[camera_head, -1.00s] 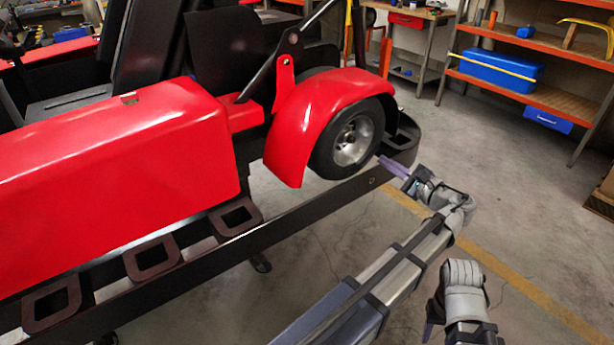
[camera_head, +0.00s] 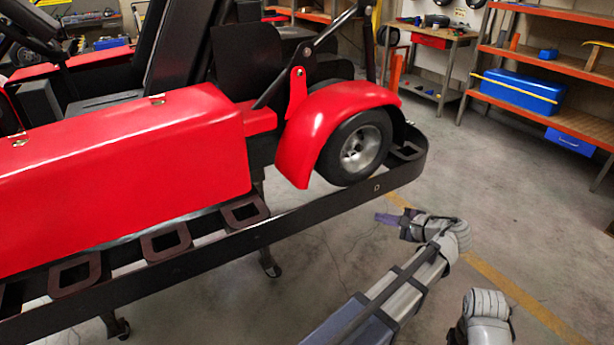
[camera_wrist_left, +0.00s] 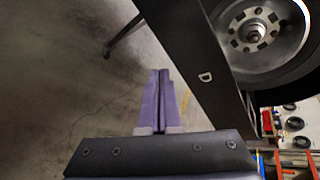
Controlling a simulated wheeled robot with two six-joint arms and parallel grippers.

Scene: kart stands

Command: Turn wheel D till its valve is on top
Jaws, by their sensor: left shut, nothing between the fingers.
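Wheel D (camera_head: 361,148) is a black tyre with a grey metal rim under the red rear fender of the kart. The fender hides the tyre's upper left part. In the left wrist view the wheel (camera_wrist_left: 254,32) shows partly at the upper right, with a slotted hub. I cannot make out the valve. My left gripper (camera_head: 380,218) is shut and empty, below the rail and apart from the wheel. Its purple fingers (camera_wrist_left: 160,75) lie together in the wrist view. My right gripper is not visible.
The black rail (camera_head: 310,218) runs along the kart's side, below the wheel and the red side body (camera_head: 130,165). A shelf with a blue box (camera_head: 516,92) and a workbench (camera_head: 440,45) stand behind. The floor right of the kart is clear.

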